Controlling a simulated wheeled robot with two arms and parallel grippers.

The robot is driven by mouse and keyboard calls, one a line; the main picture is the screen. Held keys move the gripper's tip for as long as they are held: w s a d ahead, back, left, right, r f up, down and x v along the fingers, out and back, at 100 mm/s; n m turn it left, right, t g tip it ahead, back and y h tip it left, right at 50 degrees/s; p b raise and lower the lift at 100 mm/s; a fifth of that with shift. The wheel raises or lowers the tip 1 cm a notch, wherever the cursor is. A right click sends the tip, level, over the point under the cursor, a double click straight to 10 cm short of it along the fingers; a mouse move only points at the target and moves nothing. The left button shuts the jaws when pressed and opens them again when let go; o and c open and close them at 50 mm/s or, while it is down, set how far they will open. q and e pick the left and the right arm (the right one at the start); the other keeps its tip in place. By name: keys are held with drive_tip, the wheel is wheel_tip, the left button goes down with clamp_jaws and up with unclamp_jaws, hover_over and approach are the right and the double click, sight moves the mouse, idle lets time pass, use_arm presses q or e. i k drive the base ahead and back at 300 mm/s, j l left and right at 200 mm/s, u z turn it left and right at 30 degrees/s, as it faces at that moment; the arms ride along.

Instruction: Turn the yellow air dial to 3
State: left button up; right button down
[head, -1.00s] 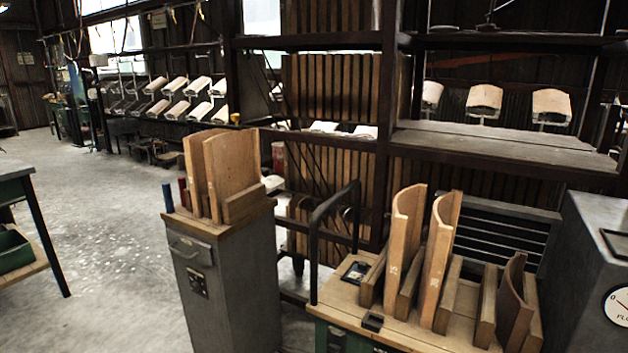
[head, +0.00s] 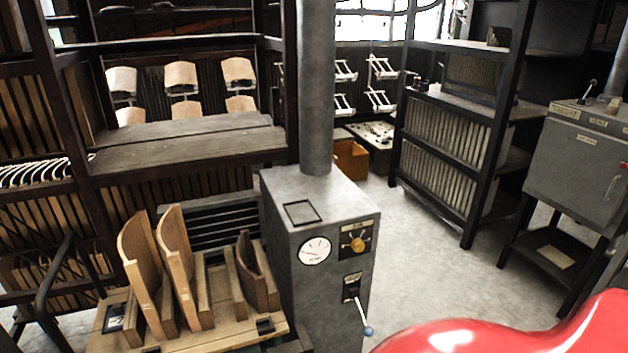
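The yellow air dial (head: 357,244) sits on a dark plate on the front of a grey metal cabinet (head: 287,240), right of the centre of the head view. Marks surround the dial, but they are too small to read, so I cannot tell its setting. A round white gauge (head: 315,251) is on the cabinet just left of the dial. Neither of my grippers shows in the view.
A wooden-topped bench (head: 220,318) with curved wooden pieces stands left of the cabinet. A glossy red surface (head: 500,328) fills the lower right. A grey box on a stand (head: 580,165) is at the right. Open floor (head: 430,260) lies between.

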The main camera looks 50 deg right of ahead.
sight(357, 245)
drive_tip(key=z, duration=1.8)
